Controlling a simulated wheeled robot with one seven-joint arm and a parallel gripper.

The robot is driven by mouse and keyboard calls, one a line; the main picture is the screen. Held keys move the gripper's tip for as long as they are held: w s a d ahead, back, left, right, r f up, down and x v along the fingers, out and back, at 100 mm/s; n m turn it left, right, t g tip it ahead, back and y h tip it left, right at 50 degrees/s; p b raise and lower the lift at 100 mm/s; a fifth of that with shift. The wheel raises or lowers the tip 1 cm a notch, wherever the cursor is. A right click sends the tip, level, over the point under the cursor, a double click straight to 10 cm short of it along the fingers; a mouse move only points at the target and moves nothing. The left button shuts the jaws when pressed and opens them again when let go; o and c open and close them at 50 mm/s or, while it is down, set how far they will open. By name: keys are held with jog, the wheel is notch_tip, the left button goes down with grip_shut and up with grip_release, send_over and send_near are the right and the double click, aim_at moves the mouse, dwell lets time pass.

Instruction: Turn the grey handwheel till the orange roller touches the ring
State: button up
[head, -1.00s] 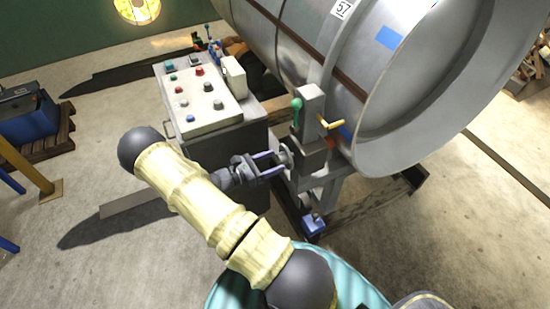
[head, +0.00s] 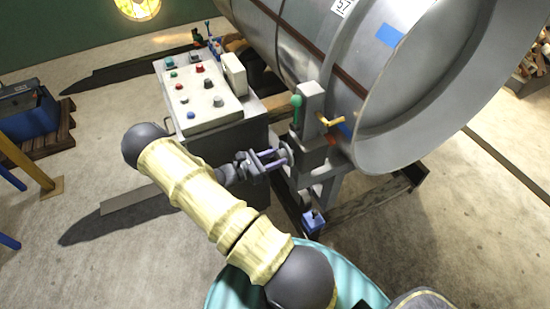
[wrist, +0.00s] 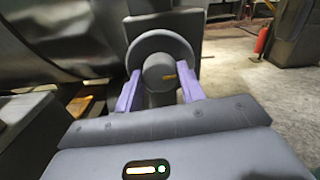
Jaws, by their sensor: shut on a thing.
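The grey handwheel (wrist: 160,44) fills the middle of the wrist view, with a round hub bearing a small yellow mark. In the head view only a small part of it shows at my fingertips. My gripper (wrist: 160,90) has its two purple fingers on either side of the hub, shut on the handwheel; it also shows in the head view (head: 279,160). A small red-orange part, apparently the roller (head: 332,139), sits low beside the large grey ring (head: 376,158) of the cylinder. It is mostly hidden, and I cannot tell whether they touch.
A green-knobbed lever (head: 296,102) and a yellow handle (head: 331,121) stand close to the wheel. A control panel (head: 203,98) is left of my gripper. A red extinguisher (wrist: 263,40) stands far right in the wrist view.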

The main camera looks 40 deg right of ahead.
jog(key=shift+m, duration=0.3)
jog(key=m+b, duration=0.2)
jog(key=m, duration=0.2)
jog(key=m+b, duration=0.1)
jog(key=m, duration=0.3)
jog(key=m+b, duration=0.2)
jog(key=m, duration=0.2)
jog(key=shift+a+f+m, duration=0.1)
jog(key=shift+m, duration=0.2)
jog(key=m+b, duration=0.1)
jog(key=m, duration=0.4)
jog(key=shift+b, duration=0.4)
jog(key=shift+s, duration=0.1)
jog(key=o, duration=1)
